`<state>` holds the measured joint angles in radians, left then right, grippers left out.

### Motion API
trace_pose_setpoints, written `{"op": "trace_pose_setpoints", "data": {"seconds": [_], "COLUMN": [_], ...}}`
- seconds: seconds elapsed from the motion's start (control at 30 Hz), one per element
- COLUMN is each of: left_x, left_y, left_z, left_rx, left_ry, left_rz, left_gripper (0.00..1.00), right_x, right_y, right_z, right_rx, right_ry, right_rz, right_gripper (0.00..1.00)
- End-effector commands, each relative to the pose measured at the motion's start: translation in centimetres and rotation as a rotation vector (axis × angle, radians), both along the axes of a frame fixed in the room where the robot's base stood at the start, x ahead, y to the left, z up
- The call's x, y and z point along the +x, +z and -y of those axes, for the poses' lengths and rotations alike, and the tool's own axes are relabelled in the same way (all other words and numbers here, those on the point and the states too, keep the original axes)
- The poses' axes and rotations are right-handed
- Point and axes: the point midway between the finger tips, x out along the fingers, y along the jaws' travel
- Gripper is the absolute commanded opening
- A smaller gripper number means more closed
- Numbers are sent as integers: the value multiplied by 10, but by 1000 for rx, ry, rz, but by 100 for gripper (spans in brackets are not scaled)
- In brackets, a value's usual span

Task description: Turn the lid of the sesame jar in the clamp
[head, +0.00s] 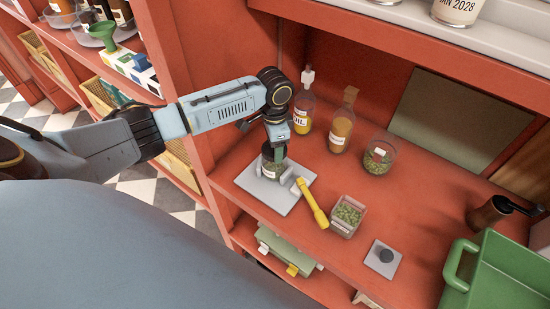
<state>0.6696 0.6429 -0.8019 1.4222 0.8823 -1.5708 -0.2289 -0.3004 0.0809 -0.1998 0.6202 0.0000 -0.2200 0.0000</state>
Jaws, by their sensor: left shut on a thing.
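A small glass jar (271,170) with a white label and dark contents stands upright in the clamp (268,197), a pale grey plate with grey jaws on the red shelf. The label is too small to read. My left gripper (275,146) points down from above and is shut on the jar's lid. The gripper hides most of the lid, so I cannot tell how far it is turned. My right gripper is not in view.
An open container (347,216) of green pieces, a round jar (379,155), an oil bottle (303,110) and an amber bottle (342,127) stand nearby. A green crate (500,275) and a grinder (490,213) are at right.

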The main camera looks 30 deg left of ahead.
Motion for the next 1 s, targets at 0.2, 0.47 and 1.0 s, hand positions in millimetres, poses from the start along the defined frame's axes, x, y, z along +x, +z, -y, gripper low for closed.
{"op": "trace_pose_setpoints", "data": {"seconds": [0.2, 0.47, 1.0], "left_x": [-1, -2, -2], "left_y": [-2, -2, -2], "left_z": [1, 1, 0], "left_rx": [-2, -1, 3], "left_ry": [313, 696, 1084], "left_rz": [-4, -5, -4], "left_gripper": [33, 33, 33], "right_x": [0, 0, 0], "right_y": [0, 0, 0], "right_z": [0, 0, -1], "right_rx": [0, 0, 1], "right_ry": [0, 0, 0], "right_rz": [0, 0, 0], "right_gripper": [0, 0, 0]}}
